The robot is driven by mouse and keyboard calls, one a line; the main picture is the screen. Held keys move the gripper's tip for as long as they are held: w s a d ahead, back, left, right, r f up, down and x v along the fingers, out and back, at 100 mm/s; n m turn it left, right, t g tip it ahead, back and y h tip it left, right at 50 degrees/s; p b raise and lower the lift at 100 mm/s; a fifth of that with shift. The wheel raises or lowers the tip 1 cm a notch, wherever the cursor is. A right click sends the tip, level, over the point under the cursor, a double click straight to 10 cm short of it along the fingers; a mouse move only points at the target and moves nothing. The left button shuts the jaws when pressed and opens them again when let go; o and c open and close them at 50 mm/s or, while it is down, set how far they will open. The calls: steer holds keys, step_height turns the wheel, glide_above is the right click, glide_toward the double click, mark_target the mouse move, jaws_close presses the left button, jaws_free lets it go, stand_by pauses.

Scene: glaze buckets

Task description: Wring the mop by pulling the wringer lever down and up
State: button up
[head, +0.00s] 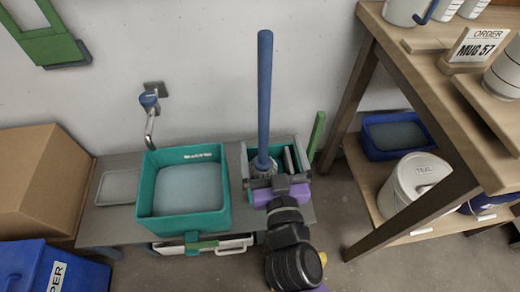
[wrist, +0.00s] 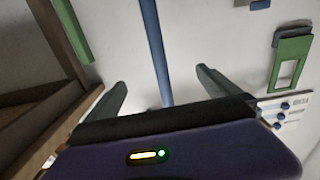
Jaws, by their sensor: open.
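The mop's blue handle (head: 265,95) stands upright in the teal wringer bucket (head: 284,142), and its head is mostly hidden. A green lever (head: 317,132) rises at the bucket's right side. My gripper (head: 272,180) is at the bucket's front edge, low beside the mop, with the lever to its right. In the wrist view my gripper (wrist: 163,88) is open, its two dark fingers apart. The mop handle (wrist: 154,45) shows between them, apart from both fingers. A green bar, seemingly the lever (wrist: 72,28), is at upper left, outside the fingers.
A teal basin (head: 182,186) of pale liquid stands left of the wringer bucket on a low grey bench (head: 112,226). A wall tap (head: 150,105) is behind it. A wooden shelf (head: 362,92) with a white bucket (head: 405,185) stands close on the right. Cardboard box (head: 35,180) at left.

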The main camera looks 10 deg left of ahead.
mark_target(265, 115)
steer(key=x, duration=1.2)
steer(key=shift+p, duration=0.35)
jaws_close()
steer(key=shift+r, duration=0.2)
stand_by(0.6)
